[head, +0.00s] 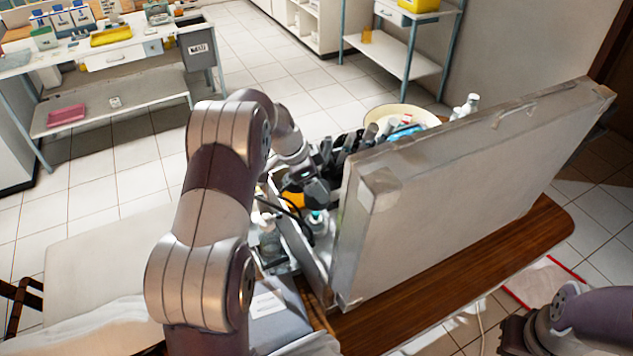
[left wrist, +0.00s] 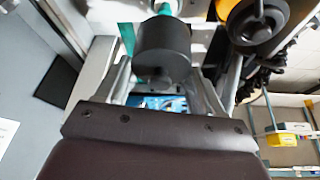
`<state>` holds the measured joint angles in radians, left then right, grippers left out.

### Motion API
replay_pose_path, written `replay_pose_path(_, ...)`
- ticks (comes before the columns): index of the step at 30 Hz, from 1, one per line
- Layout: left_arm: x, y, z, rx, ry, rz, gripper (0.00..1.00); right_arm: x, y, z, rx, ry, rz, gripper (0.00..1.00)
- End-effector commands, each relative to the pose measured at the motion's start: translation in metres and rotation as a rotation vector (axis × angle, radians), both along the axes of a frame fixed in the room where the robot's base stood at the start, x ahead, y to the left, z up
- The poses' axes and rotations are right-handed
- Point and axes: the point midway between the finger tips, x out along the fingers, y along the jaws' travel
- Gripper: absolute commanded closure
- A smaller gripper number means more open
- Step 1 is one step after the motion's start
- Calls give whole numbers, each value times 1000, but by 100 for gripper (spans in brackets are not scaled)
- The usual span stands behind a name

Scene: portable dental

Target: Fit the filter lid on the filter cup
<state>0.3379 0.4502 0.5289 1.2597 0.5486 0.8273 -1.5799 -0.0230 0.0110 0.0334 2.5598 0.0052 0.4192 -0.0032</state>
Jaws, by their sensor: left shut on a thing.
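My left gripper (head: 318,208) reaches down into the open metal case, behind its raised lid. In the left wrist view its fingers (left wrist: 166,85) are closed around a dark grey cylindrical part, which I take to be the filter lid (left wrist: 163,50). Teal pieces show beside and beyond this part. In the head view a small clear cup with a teal top (head: 317,222) is just under the gripper; I cannot tell if it is the filter cup, nor whether it touches the held part. My right arm is at the lower right, its fingers out of frame.
The case's big raised panel (head: 460,190) stands close on the right of my left arm. A clear jar (head: 270,240) and black hoses crowd the case. A round basin (head: 402,112) is behind. The wooden table top (head: 480,275) in front of the panel is clear.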

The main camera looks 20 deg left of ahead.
Motion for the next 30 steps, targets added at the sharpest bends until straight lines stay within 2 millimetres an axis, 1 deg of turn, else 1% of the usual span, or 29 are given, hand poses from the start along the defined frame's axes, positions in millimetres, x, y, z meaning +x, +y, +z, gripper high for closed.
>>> replay_pose_path(11, 0, 0, -33, 0, 1, 0, 62, 0, 0, -15, 0, 0, 0, 100)
replay_pose_path(13, 0, 0, -30, 1, -1, 0, 62, 0, 0, -13, 0, 0, 0, 100)
replay_pose_path(24, -1, 1, -38, 0, 0, 1, 62, 0, 0, -25, 0, 0, 0, 100)
replay_pose_path(30, -1, 1, -37, 0, 0, 1, 62, 0, 0, -24, 0, 0, 0, 100)
